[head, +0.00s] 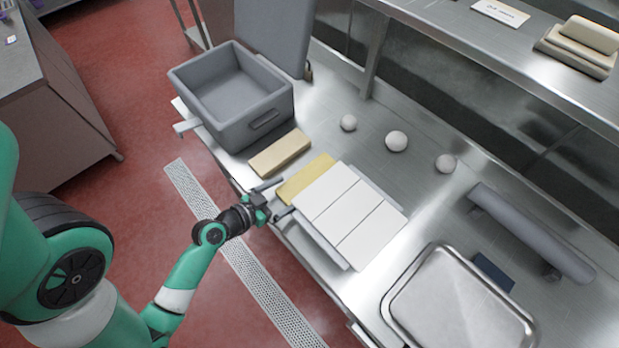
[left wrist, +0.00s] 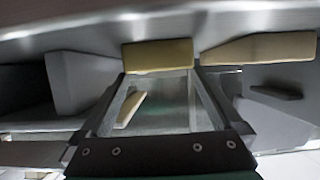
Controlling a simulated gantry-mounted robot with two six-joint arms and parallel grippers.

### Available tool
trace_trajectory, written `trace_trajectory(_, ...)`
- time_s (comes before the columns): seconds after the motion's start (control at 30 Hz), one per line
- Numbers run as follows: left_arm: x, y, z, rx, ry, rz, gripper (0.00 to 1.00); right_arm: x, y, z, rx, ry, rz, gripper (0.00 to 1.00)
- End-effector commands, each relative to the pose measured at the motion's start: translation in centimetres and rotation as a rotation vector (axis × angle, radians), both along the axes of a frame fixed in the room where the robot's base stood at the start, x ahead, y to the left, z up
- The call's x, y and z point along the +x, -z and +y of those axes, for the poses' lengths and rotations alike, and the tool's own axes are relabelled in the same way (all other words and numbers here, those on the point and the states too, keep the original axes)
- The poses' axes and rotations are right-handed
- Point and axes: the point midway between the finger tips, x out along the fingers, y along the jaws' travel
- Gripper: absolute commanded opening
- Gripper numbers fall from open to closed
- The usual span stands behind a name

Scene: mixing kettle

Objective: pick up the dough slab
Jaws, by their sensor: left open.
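A pale yellow slab (head: 305,178) lies flat on the steel counter, beside the white panels. A tan slab (head: 280,153) lies next to it, nearer the grey tub. Both look dough-like, and I cannot tell by looks alone which is the dough slab. My left gripper (head: 276,199) is open and empty at the counter's front edge, facing the yellow slab. In the left wrist view the yellow slab (left wrist: 157,55) shows just beyond the open fingers (left wrist: 158,88), roughly between their tips, and the tan slab (left wrist: 258,48) is to the right. My right gripper is not in view.
A grey tub (head: 230,95) stands behind the slabs. White panels (head: 350,215) lie right of the yellow slab. Several white dough balls (head: 396,141) sit further back. A grey roller (head: 530,232) and a steel lidded pan (head: 458,305) are at the right.

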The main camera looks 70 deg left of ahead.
Motion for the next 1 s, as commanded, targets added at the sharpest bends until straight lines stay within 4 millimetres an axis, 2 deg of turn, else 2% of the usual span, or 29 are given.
trace_trajectory(0.1,1.2,0.5,0.4,0.001,0.001,0.0,1.0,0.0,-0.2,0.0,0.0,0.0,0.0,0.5)
trace_trajectory(0.27,1.5,0.6,0.6,0.0,-0.001,-0.001,1.0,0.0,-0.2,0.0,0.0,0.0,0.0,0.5)
trace_trajectory(0.5,4.9,1.8,1.8,0.002,0.002,0.0,1.0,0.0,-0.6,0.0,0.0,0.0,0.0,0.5)
trace_trajectory(0.6,5.8,2.2,2.1,0.0,0.0,0.0,1.0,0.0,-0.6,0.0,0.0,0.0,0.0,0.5)
trace_trajectory(0.83,5.9,2.3,2.2,0.001,-0.002,0.0,1.0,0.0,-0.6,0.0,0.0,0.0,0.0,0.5)
trace_trajectory(1.0,5.9,2.3,2.2,0.0,-0.002,0.0,0.69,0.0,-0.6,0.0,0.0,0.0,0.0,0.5)
